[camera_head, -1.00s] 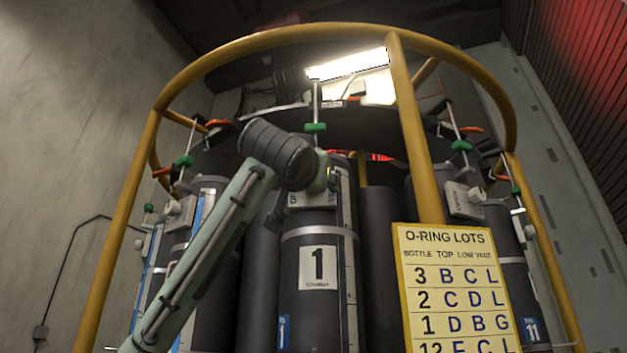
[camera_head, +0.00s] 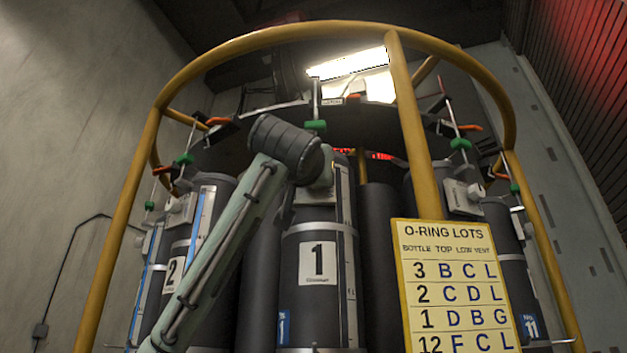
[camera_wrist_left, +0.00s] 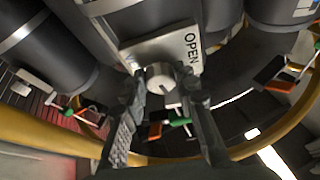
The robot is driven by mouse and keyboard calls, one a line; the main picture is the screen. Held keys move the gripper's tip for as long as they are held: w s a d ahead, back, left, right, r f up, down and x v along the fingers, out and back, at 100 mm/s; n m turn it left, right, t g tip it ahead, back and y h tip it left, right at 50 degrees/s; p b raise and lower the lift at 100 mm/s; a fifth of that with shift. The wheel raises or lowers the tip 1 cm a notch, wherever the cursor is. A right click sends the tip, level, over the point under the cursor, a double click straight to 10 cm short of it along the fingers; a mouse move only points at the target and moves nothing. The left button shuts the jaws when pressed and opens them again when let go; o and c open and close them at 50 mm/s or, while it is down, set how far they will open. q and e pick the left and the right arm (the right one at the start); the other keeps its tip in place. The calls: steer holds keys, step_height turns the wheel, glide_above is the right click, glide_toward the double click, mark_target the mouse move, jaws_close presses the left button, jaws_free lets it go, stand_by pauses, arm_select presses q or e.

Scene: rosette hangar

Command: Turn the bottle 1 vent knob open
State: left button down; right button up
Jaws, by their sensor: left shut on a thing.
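Bottle 1 (camera_head: 318,300) is a dark upright cylinder with a white label reading 1, in the middle of the head view. Its vent knob (camera_wrist_left: 160,77) is a round pale knob with a small dark mark on its lower edge in the wrist view. It sits on a pale plate (camera_wrist_left: 178,50) with the word OPEN to the knob's right. My left gripper (camera_wrist_left: 161,98) is shut on the knob, one finger on each side. In the head view my left wrist covers the knob and the fingers. My right gripper is not in view.
A yellow rail (camera_head: 407,130) rings the bottles, with an upright post right of bottle 1. A yellow O-ring lots sign (camera_head: 455,290) hangs at the front right. Bottle 2 (camera_head: 172,290) stands left, partly behind my forearm. A green-handled valve (camera_head: 316,126) is above bottle 1.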

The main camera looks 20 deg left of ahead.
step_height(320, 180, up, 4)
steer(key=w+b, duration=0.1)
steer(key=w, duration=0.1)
arm_select(q)
steer(key=shift+w+d+r+n+g+y+p, duration=0.25)
steer(key=shift+n+g+y, duration=0.85)
steer(key=shift+n, duration=2.6)
steer(key=shift+s+d+f+n+g+y+p, duration=0.3)
steer(key=shift+n+g+y, duration=0.85)
steer(key=shift+n, duration=2.55)
steer(key=shift+w+a+r+n+g+y+p, duration=0.3)
steer(key=shift+n+g+y, duration=0.8)
steer(key=shift+n, duration=2.6)
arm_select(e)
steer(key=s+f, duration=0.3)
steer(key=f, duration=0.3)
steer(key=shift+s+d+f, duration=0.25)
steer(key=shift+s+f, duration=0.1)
arm_select(q)
steer(key=shift+s+d, duration=0.15)
steer(key=shift+d, duration=0.1)
steer(key=c, duration=1.2)
jaws_free()
steer(key=shift+r, duration=0.1)
